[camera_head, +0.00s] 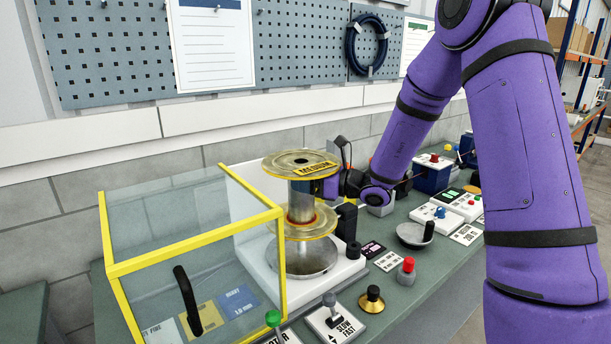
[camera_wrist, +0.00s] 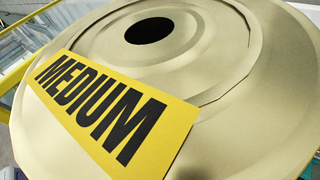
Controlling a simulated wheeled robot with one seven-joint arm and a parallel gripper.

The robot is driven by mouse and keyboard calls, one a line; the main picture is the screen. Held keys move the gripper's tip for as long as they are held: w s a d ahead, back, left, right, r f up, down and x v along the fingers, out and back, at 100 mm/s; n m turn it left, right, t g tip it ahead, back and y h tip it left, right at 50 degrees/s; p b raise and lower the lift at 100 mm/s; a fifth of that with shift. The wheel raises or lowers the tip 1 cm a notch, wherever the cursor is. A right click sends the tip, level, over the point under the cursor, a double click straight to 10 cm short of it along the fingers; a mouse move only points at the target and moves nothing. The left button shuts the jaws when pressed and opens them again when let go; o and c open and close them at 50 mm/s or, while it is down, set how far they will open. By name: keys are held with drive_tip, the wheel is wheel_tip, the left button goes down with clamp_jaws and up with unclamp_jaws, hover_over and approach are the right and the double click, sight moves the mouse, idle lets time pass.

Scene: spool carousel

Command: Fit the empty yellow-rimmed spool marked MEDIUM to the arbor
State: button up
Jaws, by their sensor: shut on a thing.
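The yellow-rimmed spool (camera_head: 301,207) marked MEDIUM is upright and looks empty, its bare core showing between two flanges. My gripper (camera_head: 328,187) is shut on it from the right, just under the top flange. The fingertips are mostly hidden. In the wrist view the spool's top flange (camera_wrist: 245,75) fills the picture, with its dark centre hole and yellow MEDIUM label. Below the spool is a round metal plate (camera_head: 304,266) on a white machine. The lower flange appears above the plate. The arbor is not clearly seen, and I cannot tell whether the spool is around it.
A clear guard with a yellow frame (camera_head: 190,248) and black handle (camera_head: 187,300) stands left of the spool. A lever box (camera_head: 334,323), a red knob (camera_head: 407,270), a black-and-brass knob (camera_head: 372,299) and a grey bowl (camera_head: 413,235) stand on the bench to the front and right.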

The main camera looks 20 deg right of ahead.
sight(306, 197)
drive_tip(key=shift+f, duration=2.8)
